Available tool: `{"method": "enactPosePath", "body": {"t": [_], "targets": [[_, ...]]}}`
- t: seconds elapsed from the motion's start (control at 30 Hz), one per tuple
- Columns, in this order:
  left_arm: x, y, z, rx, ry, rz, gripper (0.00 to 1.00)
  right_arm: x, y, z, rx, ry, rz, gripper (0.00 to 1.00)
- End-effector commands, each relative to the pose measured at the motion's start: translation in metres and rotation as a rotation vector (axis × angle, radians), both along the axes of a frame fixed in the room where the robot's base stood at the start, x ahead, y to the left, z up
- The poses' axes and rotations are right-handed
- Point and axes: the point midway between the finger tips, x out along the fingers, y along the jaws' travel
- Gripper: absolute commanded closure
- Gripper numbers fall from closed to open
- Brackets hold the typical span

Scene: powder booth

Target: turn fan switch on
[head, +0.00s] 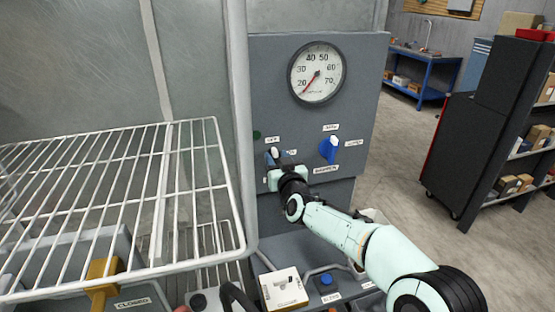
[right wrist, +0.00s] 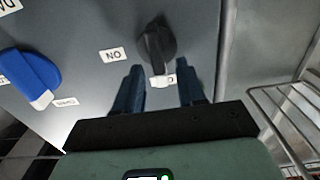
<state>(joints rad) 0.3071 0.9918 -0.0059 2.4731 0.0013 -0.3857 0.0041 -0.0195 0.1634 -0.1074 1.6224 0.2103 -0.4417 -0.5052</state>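The fan switch appears to be the small dark rotary knob (head: 274,154) on the grey control panel (head: 362,110), below the gauge. In the right wrist view the black knob (right wrist: 157,46) points with its pale tip toward a partly covered label (right wrist: 168,78). In the head view the label above it (head: 272,139) seems to read OFF. An ON label (right wrist: 113,55) sits to its side. My right gripper (head: 280,166) is at the knob; in the wrist view its fingers (right wrist: 160,72) are apart, with nothing between them but the knob's tip end. My left gripper is not visible.
A blue selector knob (head: 328,150) sits to the right on the panel, under the round gauge (head: 317,73). A white wire rack (head: 215,200) juts out at the left. A small box (head: 283,289) lies below the panel.

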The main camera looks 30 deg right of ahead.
Motion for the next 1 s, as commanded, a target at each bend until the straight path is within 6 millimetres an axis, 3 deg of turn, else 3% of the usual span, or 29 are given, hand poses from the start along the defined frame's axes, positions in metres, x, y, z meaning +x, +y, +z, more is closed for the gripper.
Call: {"method": "enactPosePath", "body": {"t": [0.03, 0.1, 0.13, 0.57, 1.0], "targets": [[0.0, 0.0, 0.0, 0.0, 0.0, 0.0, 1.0, 0.0, 0.0, 0.0, 0.0, 0.0, 0.0, 0.7], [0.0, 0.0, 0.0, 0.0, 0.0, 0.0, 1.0, 0.0, 0.0, 0.0, 0.0, 0.0, 0.0, 0.93], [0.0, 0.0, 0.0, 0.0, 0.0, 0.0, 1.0, 0.0, 0.0, 0.0, 0.0, 0.0, 0.0, 1.0], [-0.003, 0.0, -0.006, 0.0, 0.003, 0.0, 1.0, -0.001, -0.001, -0.001, 0.048, -0.013, 0.0, 1.0], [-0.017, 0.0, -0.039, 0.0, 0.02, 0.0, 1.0, -0.002, -0.007, -0.003, 0.374, -0.093, 0.0, 1.0]]}}
